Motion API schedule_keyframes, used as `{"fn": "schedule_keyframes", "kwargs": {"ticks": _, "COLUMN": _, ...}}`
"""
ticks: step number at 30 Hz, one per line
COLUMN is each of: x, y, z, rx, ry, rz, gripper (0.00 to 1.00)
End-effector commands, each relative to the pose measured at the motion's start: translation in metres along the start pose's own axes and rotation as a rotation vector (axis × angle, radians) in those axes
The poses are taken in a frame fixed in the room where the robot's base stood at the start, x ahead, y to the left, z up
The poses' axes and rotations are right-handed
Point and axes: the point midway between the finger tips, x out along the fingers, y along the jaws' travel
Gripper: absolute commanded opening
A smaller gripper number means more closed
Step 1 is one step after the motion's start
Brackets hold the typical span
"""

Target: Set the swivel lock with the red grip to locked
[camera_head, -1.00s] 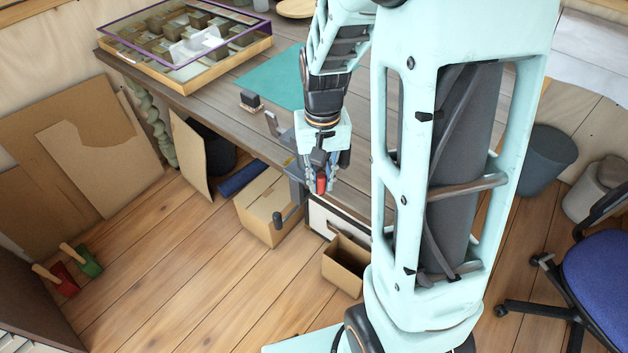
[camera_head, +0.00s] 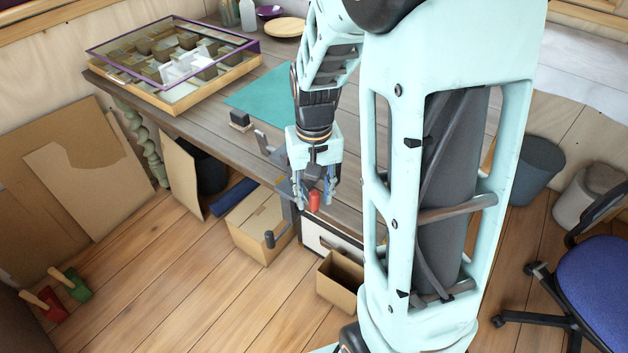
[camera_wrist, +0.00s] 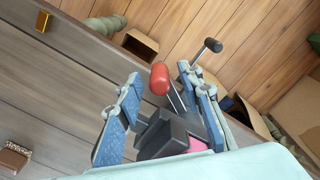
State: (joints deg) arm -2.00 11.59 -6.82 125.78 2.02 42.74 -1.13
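The swivel lock's red grip (camera_head: 314,201) shows at the front edge of the workbench, on a dark metal fixture that looks like a vise. In the wrist view the red grip (camera_wrist: 160,78) sits on a thin metal stem rising from beside a dark block (camera_wrist: 172,135). My gripper (camera_head: 315,203) points down at it. Its two blue-grey fingers stand apart, one on each side of the grip, with visible gaps in the wrist view. Whether either finger touches the grip or stem I cannot tell. The lock's markings are not visible.
A dark crank handle (camera_head: 270,238) sticks out from the fixture, and its knob (camera_wrist: 213,45) shows beyond my right finger. A small dark block (camera_head: 240,120) and a teal mat (camera_head: 262,95) lie on the bench. Cardboard boxes (camera_head: 340,283) stand on the floor below.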

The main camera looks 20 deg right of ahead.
Motion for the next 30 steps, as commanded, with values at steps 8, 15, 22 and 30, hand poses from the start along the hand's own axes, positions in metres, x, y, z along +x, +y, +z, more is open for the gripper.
{"fn": "schedule_keyframes", "kwargs": {"ticks": 8, "x": -0.055, "y": 0.000, "z": -0.002, "rx": 0.000, "ry": 0.008, "rz": -0.001, "gripper": 0.34}}
{"fn": "schedule_keyframes", "kwargs": {"ticks": 15, "x": -0.098, "y": 0.000, "z": -0.001, "rx": 0.000, "ry": 0.005, "rz": 0.000, "gripper": 0.34}}
{"fn": "schedule_keyframes", "kwargs": {"ticks": 22, "x": -0.114, "y": 0.000, "z": 0.000, "rx": 0.000, "ry": 0.001, "rz": 0.000, "gripper": 0.34}}
{"fn": "schedule_keyframes", "kwargs": {"ticks": 30, "x": -0.114, "y": 0.000, "z": 0.000, "rx": -0.001, "ry": 0.000, "rz": 0.000, "gripper": 0.31}}
